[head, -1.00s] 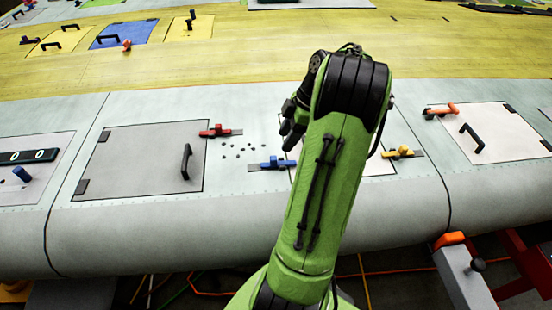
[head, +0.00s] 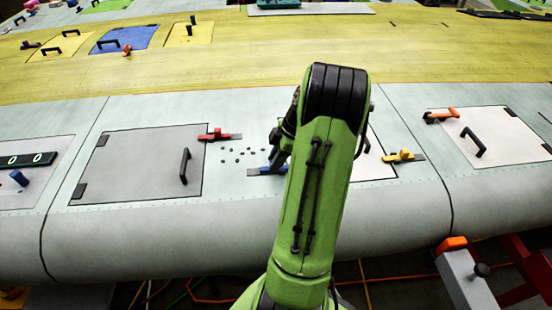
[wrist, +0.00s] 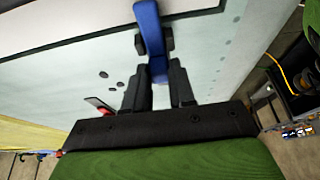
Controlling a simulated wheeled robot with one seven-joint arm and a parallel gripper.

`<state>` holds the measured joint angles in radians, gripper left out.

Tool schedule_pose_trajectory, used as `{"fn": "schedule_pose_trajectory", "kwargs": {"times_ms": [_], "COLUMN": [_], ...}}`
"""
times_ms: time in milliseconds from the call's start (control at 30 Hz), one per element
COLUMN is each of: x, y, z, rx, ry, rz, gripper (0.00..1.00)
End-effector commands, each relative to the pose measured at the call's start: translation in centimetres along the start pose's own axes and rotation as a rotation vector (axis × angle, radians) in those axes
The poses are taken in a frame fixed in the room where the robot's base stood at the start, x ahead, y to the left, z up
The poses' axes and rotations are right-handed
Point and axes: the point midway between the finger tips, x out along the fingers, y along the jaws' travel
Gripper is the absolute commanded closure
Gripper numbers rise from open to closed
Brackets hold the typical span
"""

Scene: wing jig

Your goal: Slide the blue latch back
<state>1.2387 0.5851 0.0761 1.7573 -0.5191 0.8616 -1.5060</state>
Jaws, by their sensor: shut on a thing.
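The blue latch (head: 270,169) sits on its short grey rail (head: 253,172) on the pale wing skin, partly hidden by my arm in the head view. In the wrist view the blue latch (wrist: 148,25) stands between the two black fingers of my gripper (wrist: 154,45). The fingers are closed on its handle from both sides. In the head view my gripper (head: 279,150) is mostly behind my green arm, down at the latch. The far end of the rail is hidden there.
A red latch (head: 216,135) and a grey panel with a black handle (head: 184,165) are to the left. A yellow latch (head: 402,156) is to the right, with an orange latch (head: 441,114) beyond it. Several small dark holes (head: 237,152) lie behind the blue latch.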

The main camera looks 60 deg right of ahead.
Motion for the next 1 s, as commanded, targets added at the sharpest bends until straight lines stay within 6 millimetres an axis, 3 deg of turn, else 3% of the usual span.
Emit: {"fn": "schedule_pose_trajectory", "kwargs": {"times_ms": [300,600,833,867,1000], "x": [0.0,1.6,1.5,1.5,1.5], "y": [0.0,0.1,0.0,0.0,0.0], "z": [-0.2,-3.6,-3.8,-3.9,-3.8], "rx": [-0.001,-0.004,-0.004,-0.004,-0.004], "ry": [0.0,0.001,0.004,0.004,0.003], "rz": [0.001,0.003,0.001,0.001,0.001], "gripper": [1.0,1.0,1.0,0.74,0.53]}}
